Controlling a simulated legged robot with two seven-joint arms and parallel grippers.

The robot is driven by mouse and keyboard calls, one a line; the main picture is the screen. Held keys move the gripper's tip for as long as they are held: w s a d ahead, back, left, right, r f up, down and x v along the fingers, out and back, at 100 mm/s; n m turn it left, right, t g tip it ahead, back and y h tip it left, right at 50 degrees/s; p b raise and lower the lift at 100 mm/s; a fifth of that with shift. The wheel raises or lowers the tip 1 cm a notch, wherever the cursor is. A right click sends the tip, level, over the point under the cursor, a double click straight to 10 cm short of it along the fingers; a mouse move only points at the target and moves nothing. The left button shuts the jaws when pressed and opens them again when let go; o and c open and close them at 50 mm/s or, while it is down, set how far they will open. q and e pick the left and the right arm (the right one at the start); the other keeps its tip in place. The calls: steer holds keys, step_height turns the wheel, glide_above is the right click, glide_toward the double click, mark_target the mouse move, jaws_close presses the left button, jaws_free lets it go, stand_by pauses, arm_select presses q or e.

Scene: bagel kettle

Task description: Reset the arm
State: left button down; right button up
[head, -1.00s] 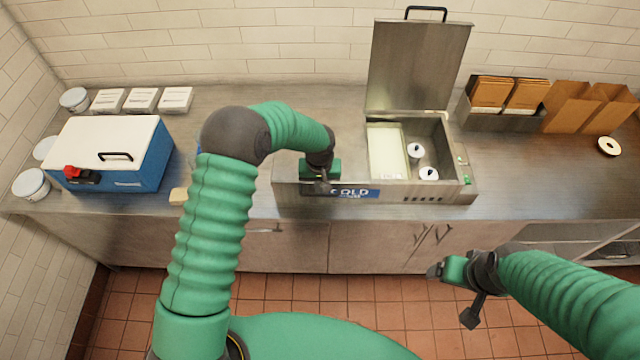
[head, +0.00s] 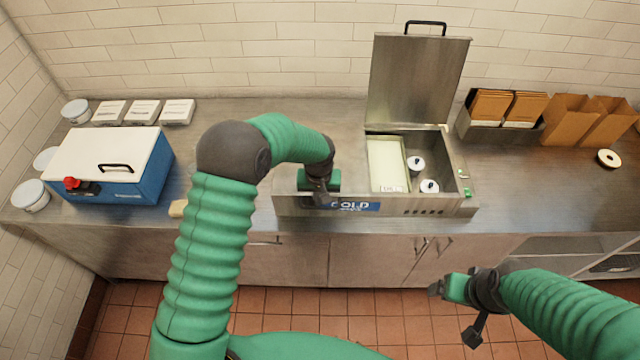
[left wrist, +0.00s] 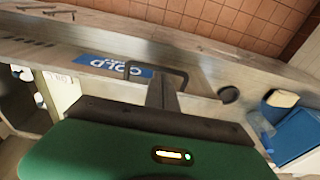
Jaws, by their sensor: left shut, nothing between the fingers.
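My left arm comes up from the bottom and bends over the counter. In the left wrist view the label (left wrist: 108,66) lies just beyond my gripper. My right gripper (head: 440,289) hangs over the floor in front of the cabinets. Its fingers are too small and turned to tell whether they are open.
The cold unit's lid (head: 418,80) stands open, with a pale tub (head: 386,162) and two white-lidded containers inside. A blue box with a white lid (head: 145,172) stands at left.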

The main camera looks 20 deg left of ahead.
arm_select(q)
step_height(320, 180, up, 8)
steer(key=s+d+r+b, duration=0.1)
steer(key=s+b, duration=0.1)
steer(key=b, duration=0.1)
steer(key=s+a+f+m+b, duration=0.1)
steer(key=s+f+b, duration=0.6)
steer(key=s, duration=0.3)
steer(key=s+a+f+m+t+b, duration=0.1)
steer(key=s+a+f+m+b, duration=0.1)
steer(key=s+f+b, duration=0.5)
steer(key=s+f, duration=0.1)
steer(key=s, duration=0.3)
steer(key=shift+a+f, duration=0.25)
steer(key=shift+f, duration=0.05)
arm_select(e)
steer(key=s+x, duration=0.2)
steer(key=x, duration=0.6)
steer(key=s+f+x, duration=0.1)
steer(key=s+x, duration=0.1)
steer(key=x, duration=0.7)
steer(key=shift+s+d+f, duration=0.15)
steer(key=shift+s+f, duration=0.1)
steer(key=shift+s, duration=0.1)
arm_select(q)
steer(key=shift+s, duration=0.1)
arm_select(e)
steer(key=shift+s, duration=0.15)
